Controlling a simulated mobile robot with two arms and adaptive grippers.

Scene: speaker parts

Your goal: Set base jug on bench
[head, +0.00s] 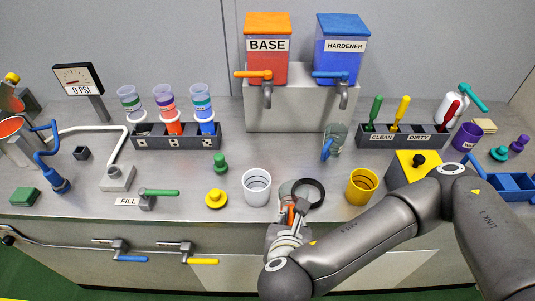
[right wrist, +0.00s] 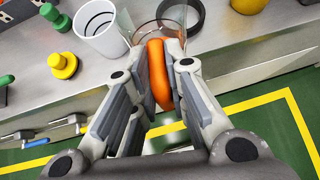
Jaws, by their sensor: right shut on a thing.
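The base jug (head: 285,189) is a clear jug with an orange handle, near the bench's front edge in the head view. My right gripper (head: 290,217) is shut on its orange handle, which shows between the fingers in the right wrist view (right wrist: 157,74). The gripper and arm hide part of the jug. I cannot tell whether its bottom touches the bench (head: 240,171). My left gripper is not in view.
A black ring (head: 322,187) is right beside the jug. A white cup (head: 257,187) stands left of it, a yellow cup (head: 361,186) right. A blue-handled jug (head: 336,137) stands behind. The BASE dispenser (head: 267,64) and HARDENER dispenser (head: 339,64) stand at the back.

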